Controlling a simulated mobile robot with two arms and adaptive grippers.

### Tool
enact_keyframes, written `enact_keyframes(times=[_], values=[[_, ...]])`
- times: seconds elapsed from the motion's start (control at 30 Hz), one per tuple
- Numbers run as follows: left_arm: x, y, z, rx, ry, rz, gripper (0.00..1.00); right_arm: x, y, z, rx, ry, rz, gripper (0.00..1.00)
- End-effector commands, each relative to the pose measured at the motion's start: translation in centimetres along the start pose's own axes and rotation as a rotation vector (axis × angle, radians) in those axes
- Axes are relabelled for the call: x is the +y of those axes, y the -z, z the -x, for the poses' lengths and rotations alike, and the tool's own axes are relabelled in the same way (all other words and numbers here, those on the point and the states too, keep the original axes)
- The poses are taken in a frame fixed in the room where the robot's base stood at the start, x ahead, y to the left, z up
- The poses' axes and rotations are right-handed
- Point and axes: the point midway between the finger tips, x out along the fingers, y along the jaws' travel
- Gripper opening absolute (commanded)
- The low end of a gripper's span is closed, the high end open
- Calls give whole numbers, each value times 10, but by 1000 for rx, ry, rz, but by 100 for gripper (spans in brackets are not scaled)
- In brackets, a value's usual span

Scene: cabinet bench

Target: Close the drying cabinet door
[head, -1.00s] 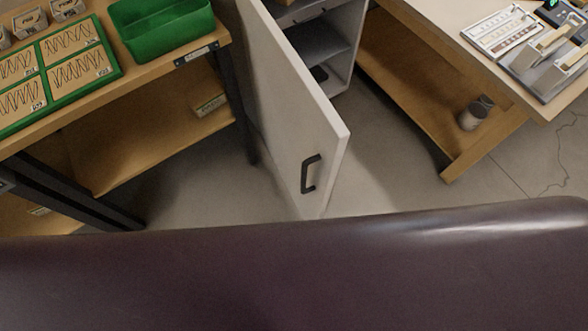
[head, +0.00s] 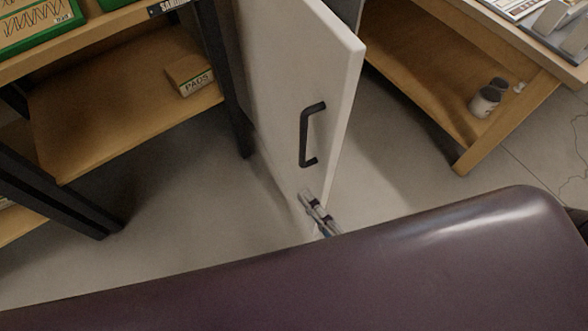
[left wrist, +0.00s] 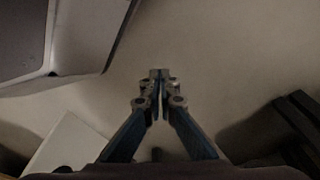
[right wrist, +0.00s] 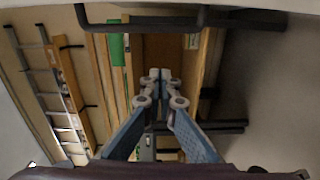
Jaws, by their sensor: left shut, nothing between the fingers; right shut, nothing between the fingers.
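The pale drying cabinet door (head: 275,90) stands open, its edge swung out toward me between two benches. Its black bar handle (head: 304,135) faces left. My right gripper (head: 308,198) is shut and empty, just below the handle near the door's lower end; I cannot tell whether it touches the door. In the right wrist view the shut right fingertips (right wrist: 160,74) are apart from the handle (right wrist: 190,20), which crosses the top. My left gripper (left wrist: 160,75) is shut and empty over pale floor, and is not in the head view. The cabinet's inside is mostly hidden.
A wooden bench (head: 120,120) with dark legs and a PADS box (head: 190,78) stands left of the door. Another wooden bench (head: 420,85) with jars (head: 486,100) on its shelf stands right. Clear floor lies between. My dark body covers the bottom of the head view.

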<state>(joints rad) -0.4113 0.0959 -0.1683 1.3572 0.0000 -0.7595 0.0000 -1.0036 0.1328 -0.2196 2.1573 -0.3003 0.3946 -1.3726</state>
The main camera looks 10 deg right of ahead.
Motion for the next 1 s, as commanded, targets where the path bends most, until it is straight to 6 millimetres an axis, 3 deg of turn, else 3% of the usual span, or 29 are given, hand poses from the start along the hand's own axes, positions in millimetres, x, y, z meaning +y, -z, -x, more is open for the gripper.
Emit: enact_keyframes(times=[0.27, 0.77, 1.0], values=[[0, 4, 1, 4, 1, 1, 0, 15, 1, -16, 3, -35, 35, 0], [-1, 12, 7, 9, 1, 2, 0, 17, 1, -103, 3, -33, 33, 0], [-3, 17, 10, 13, 4, 2, 0, 15, -29, -89, 4, -28, 34, 0]])
